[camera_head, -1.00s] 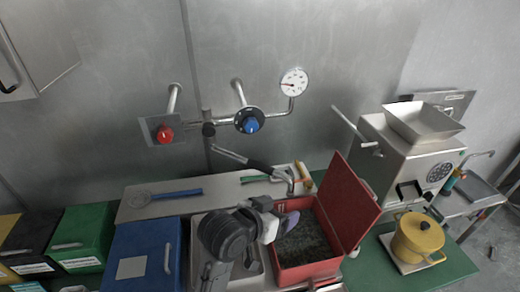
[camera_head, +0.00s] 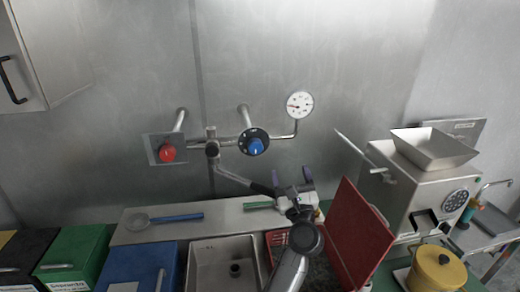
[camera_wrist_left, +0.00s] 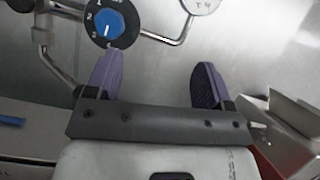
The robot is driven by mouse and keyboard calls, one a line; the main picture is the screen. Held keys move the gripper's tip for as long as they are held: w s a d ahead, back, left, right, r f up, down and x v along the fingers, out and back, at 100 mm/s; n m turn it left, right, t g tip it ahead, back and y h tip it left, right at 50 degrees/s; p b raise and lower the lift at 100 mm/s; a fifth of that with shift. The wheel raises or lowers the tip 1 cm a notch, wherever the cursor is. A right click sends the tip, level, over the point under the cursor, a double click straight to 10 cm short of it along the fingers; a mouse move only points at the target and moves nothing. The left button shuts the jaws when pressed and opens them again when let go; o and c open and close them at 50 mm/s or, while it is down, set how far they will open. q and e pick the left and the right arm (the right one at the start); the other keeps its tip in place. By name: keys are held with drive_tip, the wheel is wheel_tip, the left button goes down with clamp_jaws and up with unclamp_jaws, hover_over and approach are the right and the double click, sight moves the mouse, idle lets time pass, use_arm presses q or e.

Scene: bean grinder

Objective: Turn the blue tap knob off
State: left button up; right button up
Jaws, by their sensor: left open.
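The blue tap knob (camera_head: 256,146) sits on a round black dial on the wall pipe, left of the gauge. It also shows at the top left of the left wrist view (camera_wrist_left: 109,23), with white marks on the dial. My left gripper (camera_head: 291,175) is below and right of the knob, apart from it, with its purple fingers pointing up. In the left wrist view its fingers (camera_wrist_left: 155,75) are spread with nothing between them. My right gripper is not in either view.
A red knob (camera_head: 167,153) is on a plate to the left. A gauge (camera_head: 299,105) is up right of the blue knob.

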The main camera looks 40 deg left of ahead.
sight(256, 150)
use_arm(q)
drive_tip(key=s+a+f+n+g+y, duration=0.25)
drive_tip(key=n+g, duration=0.35)
drive_tip(key=n, duration=0.3)
drive_tip(key=shift+t+h, duration=0.3)
drive_tip(key=shift+h, duration=0.05)
drive_tip(key=p+x, duration=0.2)
drive_tip(key=x, duration=1.2)
drive_tip(key=shift+s+a+r, duration=0.15)
drive_tip(key=shift+c, duration=0.3)
drive_tip(key=c, duration=0.9)
drive_tip(key=shift+o, duration=0.2)
